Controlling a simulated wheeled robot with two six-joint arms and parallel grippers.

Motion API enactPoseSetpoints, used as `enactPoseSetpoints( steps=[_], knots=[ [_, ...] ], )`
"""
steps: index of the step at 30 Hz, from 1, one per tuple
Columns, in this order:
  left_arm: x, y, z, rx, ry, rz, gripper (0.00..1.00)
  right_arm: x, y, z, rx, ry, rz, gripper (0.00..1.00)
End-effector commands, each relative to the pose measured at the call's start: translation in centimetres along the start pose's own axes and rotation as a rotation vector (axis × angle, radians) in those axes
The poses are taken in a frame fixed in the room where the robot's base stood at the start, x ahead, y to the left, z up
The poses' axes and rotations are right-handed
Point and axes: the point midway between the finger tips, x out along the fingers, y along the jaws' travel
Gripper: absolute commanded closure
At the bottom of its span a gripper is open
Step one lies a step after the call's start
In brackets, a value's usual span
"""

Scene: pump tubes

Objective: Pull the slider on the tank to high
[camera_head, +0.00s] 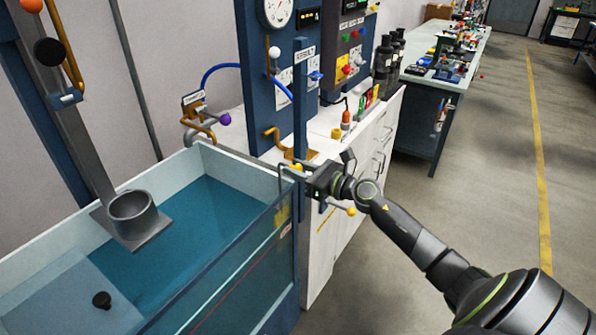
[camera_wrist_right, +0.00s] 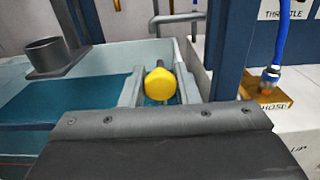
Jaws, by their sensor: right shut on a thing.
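The tank (camera_head: 95,262), clear-walled with teal water, fills the lower left of the head view. A yellow slider knob (camera_head: 297,167) is at its right end, by the blue post; it also shows as a round yellow knob in the right wrist view (camera_wrist_right: 160,84). My right gripper (camera_head: 303,172) reaches in from the right and is shut on the slider knob at the tank's rim. Its fingertips are small and partly hidden, and the dark gripper body covers the lower wrist view. The slider's markings cannot be read. My left gripper is out of view.
A metal cup on a bracket (camera_head: 132,210) hangs over the tank. A blue panel (camera_head: 272,90) with a gauge and hoses stands behind. A white cabinet (camera_head: 345,225) is beside the tank, with a yellow-tipped lever (camera_head: 350,211) below my gripper. The floor at right is clear.

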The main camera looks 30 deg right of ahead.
Motion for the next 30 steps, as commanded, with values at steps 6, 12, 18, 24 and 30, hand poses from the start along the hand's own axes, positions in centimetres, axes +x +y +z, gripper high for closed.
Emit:
enactPoseSetpoints(
  steps=[6, 12, 18, 24, 30],
  knots=[
    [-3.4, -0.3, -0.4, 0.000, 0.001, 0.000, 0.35, 0.1, 0.0, 4.0, -0.003, -0.005, -0.002, 1.00],
    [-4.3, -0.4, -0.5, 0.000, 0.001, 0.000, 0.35, 0.1, 0.0, 5.2, -0.001, -0.006, -0.002, 1.00],
    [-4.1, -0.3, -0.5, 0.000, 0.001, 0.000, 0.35, 0.1, -0.1, 5.2, -0.003, -0.009, -0.002, 1.00],
    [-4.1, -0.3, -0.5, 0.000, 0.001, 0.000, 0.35, 0.1, 0.0, 5.2, -0.004, -0.009, -0.002, 0.56],
    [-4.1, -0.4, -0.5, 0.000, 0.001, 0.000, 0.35, 0.1, 0.0, 5.0, -0.002, -0.005, -0.001, 0.53]
  ],
)
